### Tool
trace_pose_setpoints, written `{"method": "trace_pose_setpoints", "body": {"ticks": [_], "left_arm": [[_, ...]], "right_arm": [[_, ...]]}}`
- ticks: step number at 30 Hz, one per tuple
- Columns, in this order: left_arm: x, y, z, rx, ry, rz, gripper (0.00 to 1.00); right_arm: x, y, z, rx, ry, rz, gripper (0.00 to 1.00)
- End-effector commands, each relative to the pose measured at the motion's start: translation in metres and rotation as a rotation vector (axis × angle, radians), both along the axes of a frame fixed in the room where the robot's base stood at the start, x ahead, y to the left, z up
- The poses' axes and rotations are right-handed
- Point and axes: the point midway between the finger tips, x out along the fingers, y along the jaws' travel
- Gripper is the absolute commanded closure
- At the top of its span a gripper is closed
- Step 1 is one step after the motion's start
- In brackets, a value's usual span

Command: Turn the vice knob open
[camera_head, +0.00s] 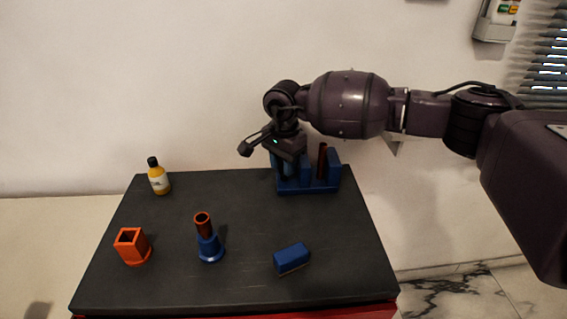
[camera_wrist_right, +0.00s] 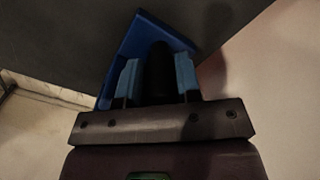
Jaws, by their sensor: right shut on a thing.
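The blue vice (camera_head: 308,189) stands at the back right of the dark table, with upright blue blocks and a dark red piece (camera_head: 322,161) between them. My right gripper (camera_head: 286,170) reaches down at the vice's left end. In the right wrist view its two light blue fingers (camera_wrist_right: 158,66) are shut on a black knob (camera_wrist_right: 160,76), one on each side of it. The blue vice body (camera_wrist_right: 143,36) shows behind the knob. In the head view the gripper hides the knob. My left gripper is not in view.
On the table (camera_head: 250,275) stand a yellow bottle (camera_head: 159,180), an orange square holder (camera_head: 131,245) and a blue stand (camera_head: 210,248) with an orange tube (camera_head: 203,224). A blue block (camera_head: 291,259) lies at the front right.

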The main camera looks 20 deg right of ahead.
Motion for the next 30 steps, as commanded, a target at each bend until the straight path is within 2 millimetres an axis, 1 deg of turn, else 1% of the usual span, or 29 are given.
{"method": "trace_pose_setpoints", "body": {"ticks": [1, 11, 26, 27, 29, 30], "left_arm": [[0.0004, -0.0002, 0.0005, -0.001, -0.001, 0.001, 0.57], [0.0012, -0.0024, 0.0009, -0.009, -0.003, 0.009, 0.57], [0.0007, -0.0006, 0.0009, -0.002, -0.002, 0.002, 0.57], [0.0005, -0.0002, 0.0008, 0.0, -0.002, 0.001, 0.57], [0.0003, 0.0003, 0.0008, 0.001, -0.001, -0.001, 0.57], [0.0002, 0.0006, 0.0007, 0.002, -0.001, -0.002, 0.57]], "right_arm": [[0.0021, -0.0027, 0.0021, -0.003, -0.005, -0.005, 0.92], [0.0025, -0.0035, 0.0026, -0.004, -0.007, -0.007, 0.92], [0.0033, -0.0044, 0.0034, -0.006, -0.01, -0.009, 0.92], [0.0033, -0.0045, 0.0035, -0.006, -0.01, -0.009, 0.62], [0.0032, -0.0046, 0.0035, -0.006, -0.01, -0.009, 0.53], [0.003, -0.0045, 0.0033, -0.006, -0.009, -0.009, 0.47]]}}
